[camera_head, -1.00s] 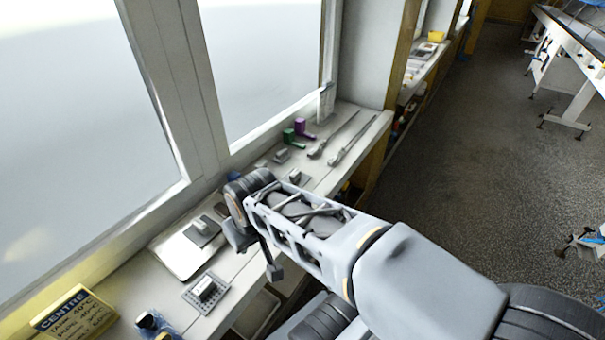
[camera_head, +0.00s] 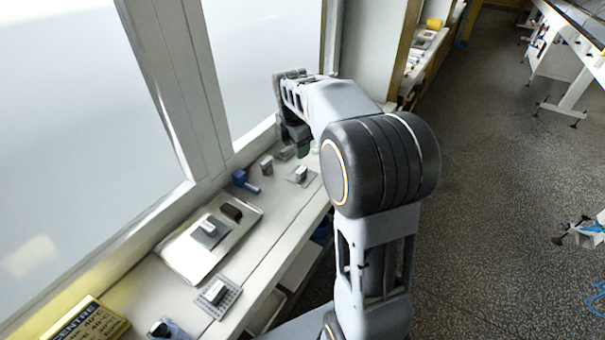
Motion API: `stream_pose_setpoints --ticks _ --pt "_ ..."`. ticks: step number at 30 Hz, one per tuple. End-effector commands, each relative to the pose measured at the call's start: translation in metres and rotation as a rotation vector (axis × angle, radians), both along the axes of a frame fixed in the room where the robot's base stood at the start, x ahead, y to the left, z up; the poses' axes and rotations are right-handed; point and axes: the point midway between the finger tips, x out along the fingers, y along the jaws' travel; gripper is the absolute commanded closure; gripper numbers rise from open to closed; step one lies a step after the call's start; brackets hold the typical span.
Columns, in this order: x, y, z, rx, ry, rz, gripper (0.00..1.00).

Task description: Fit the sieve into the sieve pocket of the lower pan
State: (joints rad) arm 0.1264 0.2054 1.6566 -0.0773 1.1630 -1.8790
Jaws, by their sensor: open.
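The likely sieve is a grey perforated plate with a pale block on top (camera_head: 217,297), lying on the bench near its front edge. The likely lower pan is a shallow metal tray (camera_head: 178,262) behind it, closer to the window. A grey plate with a pale block (camera_head: 210,231) and a dark block (camera_head: 232,211) lie in the tray. I cannot make out the sieve pocket. My gripper (camera_head: 301,143) is small and partly hidden at the end of my raised arm. It is open above the far part of the bench, well beyond the tray and perforated plate.
A blue piece (camera_head: 244,181), small grey blocks (camera_head: 267,165) and a plate with a block (camera_head: 300,175) lie farther along the bench. A yellow sign (camera_head: 88,320) and a blue item (camera_head: 168,329) are at the near end. Window frames line the left.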

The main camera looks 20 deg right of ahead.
Motion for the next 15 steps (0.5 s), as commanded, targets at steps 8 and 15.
stream_pose_setpoints --ticks 8,15 --pt "0.033 -0.021 -0.013 -0.043 0.068 0.323 0.47" --pt "0.039 -0.027 -0.05 -0.047 0.081 0.373 0.47"
